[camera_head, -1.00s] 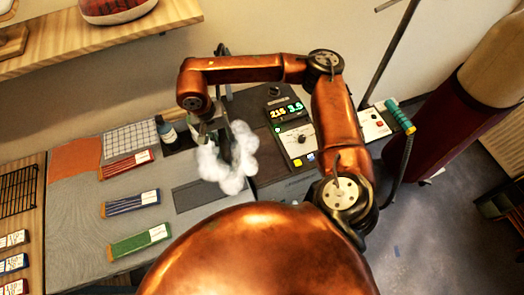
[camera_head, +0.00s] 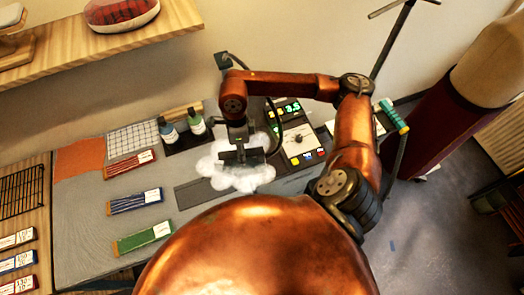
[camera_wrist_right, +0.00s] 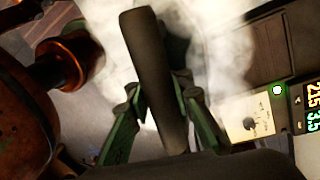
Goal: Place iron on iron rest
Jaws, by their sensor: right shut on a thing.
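My right gripper (camera_head: 238,138) is shut on the iron (camera_head: 242,156), which is wrapped in white steam above the grey work surface. In the right wrist view the iron's dark handle (camera_wrist_right: 155,75) stands between the green fingers of my right gripper (camera_wrist_right: 160,112). The steam hides most of the iron's body and sole. A dark flat strip (camera_head: 189,196) lies on the grey surface just left of the steam; I cannot tell whether it is the iron rest. My left gripper is not in view.
A control unit with a lit display (camera_head: 292,108) stands right of the iron. Two small bottles (camera_head: 195,122) stand behind it to the left. Red, blue and green labelled fabric strips (camera_head: 135,204) lie left. A wooden shelf (camera_head: 110,50) hangs behind.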

